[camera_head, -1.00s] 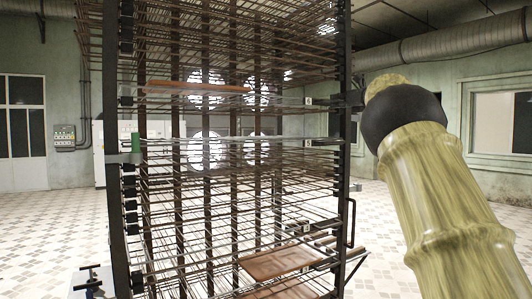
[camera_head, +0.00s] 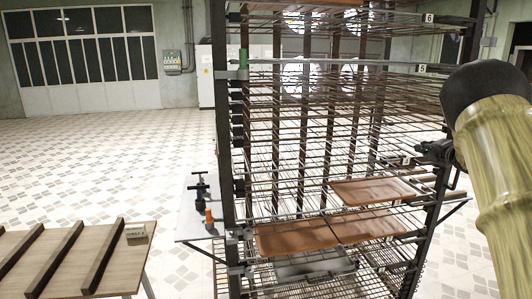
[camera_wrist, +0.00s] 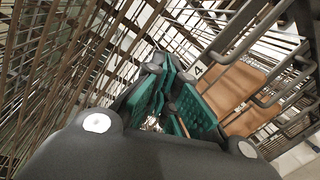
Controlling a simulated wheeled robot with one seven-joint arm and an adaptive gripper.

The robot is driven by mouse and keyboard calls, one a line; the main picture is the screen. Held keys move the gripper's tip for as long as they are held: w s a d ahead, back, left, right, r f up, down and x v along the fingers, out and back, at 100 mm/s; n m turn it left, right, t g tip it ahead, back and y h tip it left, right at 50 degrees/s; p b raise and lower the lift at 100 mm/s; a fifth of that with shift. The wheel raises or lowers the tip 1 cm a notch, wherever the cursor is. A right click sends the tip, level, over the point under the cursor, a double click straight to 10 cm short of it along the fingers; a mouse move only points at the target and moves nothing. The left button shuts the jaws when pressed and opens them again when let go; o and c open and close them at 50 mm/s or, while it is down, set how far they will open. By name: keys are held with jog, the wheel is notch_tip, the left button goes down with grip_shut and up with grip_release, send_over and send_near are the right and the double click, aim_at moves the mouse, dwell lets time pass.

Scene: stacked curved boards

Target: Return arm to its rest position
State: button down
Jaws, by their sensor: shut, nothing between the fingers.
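My gripper (camera_wrist: 172,100) shows in the wrist view with its teal finger pads together and nothing between them. Wire rack bars surround it in that picture, and I cannot tell whether it touches any. Brown boards (camera_wrist: 240,85) lie on the rack beyond its fingers, to the right. In the head view my arm (camera_head: 500,170) comes in at the right edge, in front of the rack's right side. A dark mechanical piece by the right post may be my gripper, but it is too small to be sure.
The tall wire rack (camera_head: 224,150) holds brown boards on lower shelves, including a left one (camera_head: 297,236) and a farther one (camera_head: 370,190). A small side shelf (camera_head: 190,222) carries clamps. A wooden table (camera_head: 60,265) with dark bars stands lower left. The tiled floor behind is clear.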

jog(key=s+a+f+m+g+h, duration=0.15)
jog(key=s+a+f+m, duration=0.35)
jog(key=f, duration=0.8)
jog(key=s+a+f+m+g, duration=0.25)
jog(key=s+f, duration=0.35)
jog(key=f, duration=0.7)
jog(key=s+a+f+m+g, duration=0.1)
jog(key=s+a+f+m, duration=0.4)
jog(key=f, duration=0.8)
jog(key=s+a+f+m+g, duration=0.2)
jog(key=s+a+f, duration=0.2)
jog(key=s+f, duration=0.4)
jog(key=s+a+f+m+g, duration=0.2)
jog(key=s+a+f, duration=0.35)
jog(key=s, duration=0.45)
jog(key=s+a+f+m+g, duration=0.2)
jog(key=s+a, duration=0.2)
jog(key=s, duration=0.8)
jog(key=s+a+f+m+g, duration=0.2)
jog(key=s+a, duration=0.3)
jog(key=s, duration=0.8)
jog(key=s+a+f+m+g, duration=0.2)
jog(key=s+a, duration=0.3)
jog(key=s, duration=0.7)
jog(key=shift+s+f+m+g, duration=0.15)
jog(key=shift+s+m+g, duration=0.1)
jog(key=shift+m+g, duration=0.45)
jog(key=shift+d, duration=0.1)
